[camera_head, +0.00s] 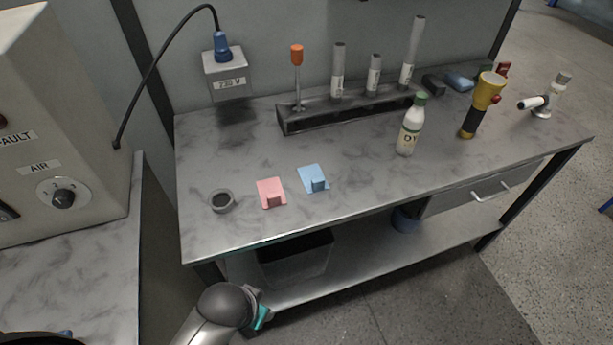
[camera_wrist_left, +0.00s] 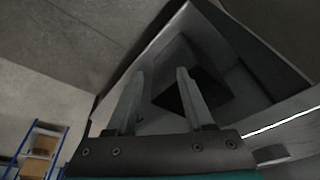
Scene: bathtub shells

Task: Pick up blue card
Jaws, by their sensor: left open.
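The blue card (camera_head: 313,177) lies on the grey workbench (camera_head: 350,190) near its front edge, with a small raised tab on it. A pink card (camera_head: 269,192) of the same shape lies just left of it. My left arm comes in at the bottom, and its gripper (camera_head: 260,312) is low, in front of the bench and below the tabletop, well apart from the blue card. In the left wrist view the two fingers (camera_wrist_left: 158,95) are apart with nothing between them. The blue card is not visible in that view. My right gripper is not in view.
A grey ring (camera_head: 221,201) sits left of the pink card. A rack (camera_head: 350,107) with several upright tools stands behind the cards. A white bottle (camera_head: 410,126) and a yellow-black tool (camera_head: 482,104) stand to the right. A dark bin (camera_head: 296,259) is on the lower shelf.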

